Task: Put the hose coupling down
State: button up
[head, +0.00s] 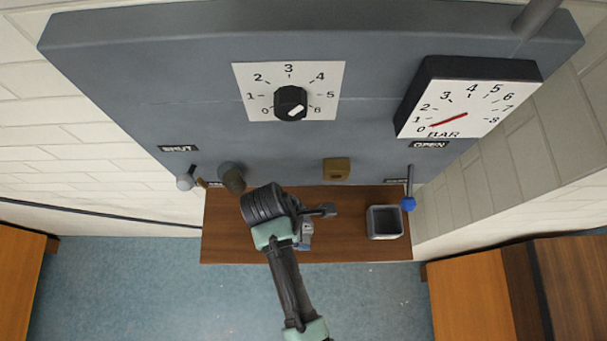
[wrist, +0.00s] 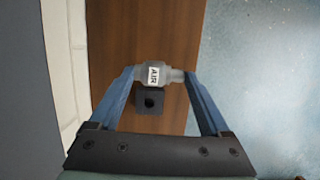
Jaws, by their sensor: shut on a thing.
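The hose coupling (wrist: 153,74) is a small grey fitting with a white "AIR" label. My gripper (wrist: 155,76) is shut on it, with one blue finger at each end. In the wrist view it lies across the fingertips, over the brown wooden shelf. In the head view the coupling (head: 307,229) is a small pale piece beside my arm, over the middle of the shelf (head: 345,248). My arm hides part of it and of the gripper. I cannot tell whether it touches the shelf.
A grey open-topped box (head: 384,222) stands on the shelf's right part. Behind the shelf, a panel (head: 200,85) carries a dial (head: 290,103), a pressure gauge (head: 460,108), a brass block (head: 336,169) and a blue-tipped lever (head: 408,203). A dark holed block (wrist: 150,101) shows by the coupling.

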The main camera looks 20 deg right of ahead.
jog(key=shift+w+f, duration=0.1)
jog(key=shift+f, duration=2.1)
jog(key=shift+f, duration=0.15)
jog(key=o, duration=1.4)
jog(key=v, duration=1.2)
jog(key=shift+d, duration=0.1)
